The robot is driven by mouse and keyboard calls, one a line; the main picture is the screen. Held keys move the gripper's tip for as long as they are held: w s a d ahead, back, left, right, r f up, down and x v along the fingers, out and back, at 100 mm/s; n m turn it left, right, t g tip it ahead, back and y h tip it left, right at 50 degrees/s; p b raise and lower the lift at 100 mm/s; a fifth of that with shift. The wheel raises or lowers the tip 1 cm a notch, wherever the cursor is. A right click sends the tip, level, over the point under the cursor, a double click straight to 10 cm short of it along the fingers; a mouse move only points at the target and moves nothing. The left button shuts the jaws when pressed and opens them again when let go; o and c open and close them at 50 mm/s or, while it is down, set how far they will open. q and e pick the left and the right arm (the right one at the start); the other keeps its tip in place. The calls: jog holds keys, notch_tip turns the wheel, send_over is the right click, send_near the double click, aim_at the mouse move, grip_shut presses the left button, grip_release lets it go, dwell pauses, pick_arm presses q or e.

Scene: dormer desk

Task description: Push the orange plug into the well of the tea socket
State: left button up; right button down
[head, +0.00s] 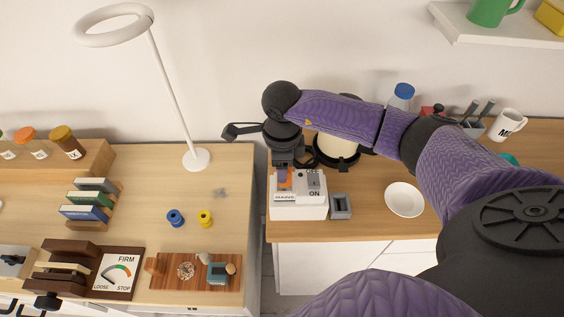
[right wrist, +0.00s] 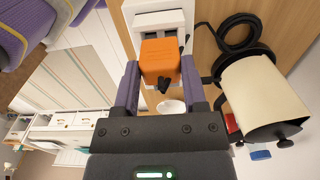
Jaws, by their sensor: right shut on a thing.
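The orange plug (right wrist: 160,58) is between the two purple fingers of my right gripper (right wrist: 160,85), which is shut on it. In the head view the right gripper (head: 284,174) points down over the left part of a white box (head: 300,208) marked "ON". The orange plug (head: 285,184) shows as a small patch below the fingers. In the right wrist view the white box (right wrist: 160,20) lies just beyond the plug. The plug and gripper hide the well, so I cannot tell how deep the plug sits. My left gripper is not in view.
A grey open-topped block (head: 340,207) stands right of the white box, and a white bowl (head: 404,199) farther right. A cream cylinder (head: 337,150) with a black cord is behind. A gap separates this desk from the left one, with a lamp (head: 196,159) and two spools.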

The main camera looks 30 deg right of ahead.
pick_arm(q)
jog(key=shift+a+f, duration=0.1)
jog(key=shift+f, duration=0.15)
pick_arm(e)
jog(key=shift+f, duration=0.25)
jog(key=shift+f+b, duration=0.55)
jog(key=shift+b, duration=0.05)
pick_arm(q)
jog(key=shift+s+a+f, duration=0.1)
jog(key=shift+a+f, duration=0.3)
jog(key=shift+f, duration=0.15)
pick_arm(e)
jog(key=shift+f, duration=0.1)
pick_arm(q)
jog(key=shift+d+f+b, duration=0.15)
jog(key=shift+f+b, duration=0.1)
jog(key=shift+b, duration=0.15)
pick_arm(e)
jog(key=shift+f, duration=0.3)
jog(key=shift+f, duration=0.1)
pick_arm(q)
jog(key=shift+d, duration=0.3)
pick_arm(e)
jog(key=shift+c, duration=0.3)
grip_release()
